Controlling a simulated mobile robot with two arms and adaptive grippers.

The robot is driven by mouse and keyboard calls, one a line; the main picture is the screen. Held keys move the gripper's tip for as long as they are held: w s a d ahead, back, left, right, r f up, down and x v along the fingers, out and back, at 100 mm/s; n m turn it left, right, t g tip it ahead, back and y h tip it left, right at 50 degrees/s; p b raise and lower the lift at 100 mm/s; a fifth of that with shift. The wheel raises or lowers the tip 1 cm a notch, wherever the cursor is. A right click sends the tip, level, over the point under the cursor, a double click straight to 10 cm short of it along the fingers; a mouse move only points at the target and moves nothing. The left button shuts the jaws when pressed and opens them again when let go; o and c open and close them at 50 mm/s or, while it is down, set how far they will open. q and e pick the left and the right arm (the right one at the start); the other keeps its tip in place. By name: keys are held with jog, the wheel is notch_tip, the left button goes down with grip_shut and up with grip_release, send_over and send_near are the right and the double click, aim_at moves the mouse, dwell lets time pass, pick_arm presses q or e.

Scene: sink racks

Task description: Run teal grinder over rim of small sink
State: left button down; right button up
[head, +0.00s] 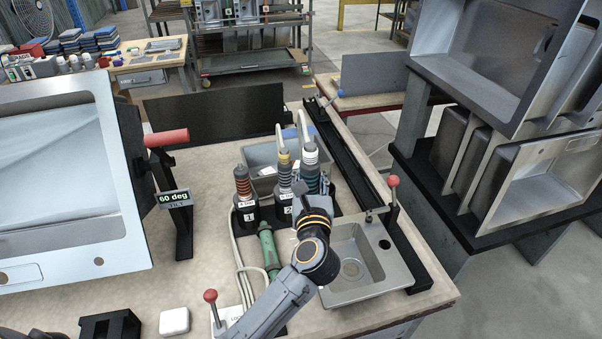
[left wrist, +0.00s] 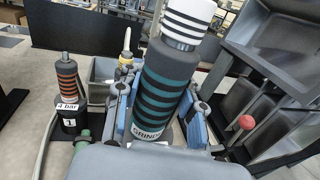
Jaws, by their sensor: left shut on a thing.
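The teal grinder (head: 310,168), dark with teal bands and a white-striped top, stands nearly upright in the head view. My left gripper (head: 316,203) is at its lower part. In the left wrist view my left gripper (left wrist: 158,118) has its blue-padded fingers on both sides of the teal grinder (left wrist: 168,80), shut on it. The grinder's lower end is hidden, so I cannot tell whether it still rests in a holder. The small sink (head: 385,283), grey metal with a drain, lies just right of my left wrist. My right gripper is not in view.
An orange-banded grinder (head: 243,183) stands in holder 1, and a yellow-collared grinder (head: 284,172) in holder 2. A green tool (head: 268,250) and cables lie left of my arm. A red-knobbed clamp (head: 393,190) stands at the small sink's right. A large sink (head: 70,190) fills the left.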

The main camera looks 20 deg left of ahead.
aim_at(309, 193)
pick_arm(q)
jog(key=shift+w+r, duration=0.1)
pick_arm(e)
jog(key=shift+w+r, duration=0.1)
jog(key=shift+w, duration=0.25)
pick_arm(q)
jog(key=shift+f, duration=0.3)
jog(key=shift+f+b, duration=2.35)
jog(key=shift+f, duration=0.25)
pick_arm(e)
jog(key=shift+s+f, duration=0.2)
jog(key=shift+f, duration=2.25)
pick_arm(q)
jog(key=shift+f+b, duration=0.45)
jog(key=shift+f, duration=0.1)
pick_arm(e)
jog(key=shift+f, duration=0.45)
pick_arm(q)
jog(key=shift+s+d, duration=0.1)
jog(key=shift+s, duration=0.1)
